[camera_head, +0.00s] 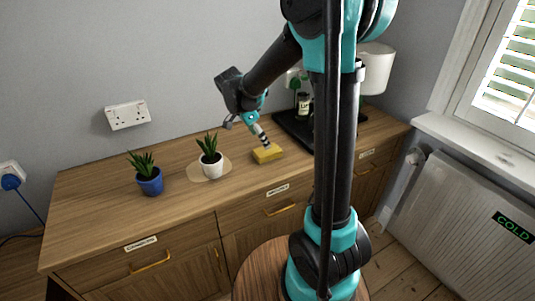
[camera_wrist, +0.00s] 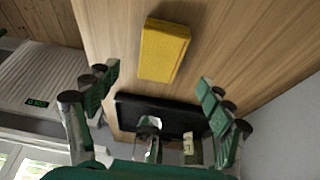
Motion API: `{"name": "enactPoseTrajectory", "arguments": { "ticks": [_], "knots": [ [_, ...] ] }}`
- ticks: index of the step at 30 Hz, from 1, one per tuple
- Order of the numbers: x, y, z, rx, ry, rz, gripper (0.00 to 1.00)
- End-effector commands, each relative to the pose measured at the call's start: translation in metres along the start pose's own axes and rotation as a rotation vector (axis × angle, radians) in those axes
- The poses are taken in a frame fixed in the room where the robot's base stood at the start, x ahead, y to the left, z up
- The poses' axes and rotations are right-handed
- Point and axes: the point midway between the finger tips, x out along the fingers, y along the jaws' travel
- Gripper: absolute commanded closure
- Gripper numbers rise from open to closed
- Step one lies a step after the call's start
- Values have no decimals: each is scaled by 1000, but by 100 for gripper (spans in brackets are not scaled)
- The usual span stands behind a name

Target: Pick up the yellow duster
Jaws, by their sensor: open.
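The yellow duster (camera_head: 267,154) is a small block-like pad lying flat on the wooden sideboard. In the wrist view the duster (camera_wrist: 163,50) shows whole, beyond the fingertips and near the top middle. My gripper (camera_head: 262,141) points down at the duster from just above it in the head view. In the wrist view my gripper (camera_wrist: 158,78) has its fingers spread wide, with nothing between them. Whether a fingertip touches the duster in the head view is hard to tell.
A lamp (camera_head: 376,68) stands behind.

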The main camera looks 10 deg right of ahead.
Motion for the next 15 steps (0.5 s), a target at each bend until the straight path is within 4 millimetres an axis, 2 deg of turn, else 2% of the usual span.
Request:
{"name": "enactPoseTrajectory", "arguments": {
  "ticks": [3,10,15],
  "knots": [
    [14,0,0,1,0,0,19],
    [29,-1,-1,1,0,0,19],
    [54,-1,-2,1,0,0,19]
  ]
}}
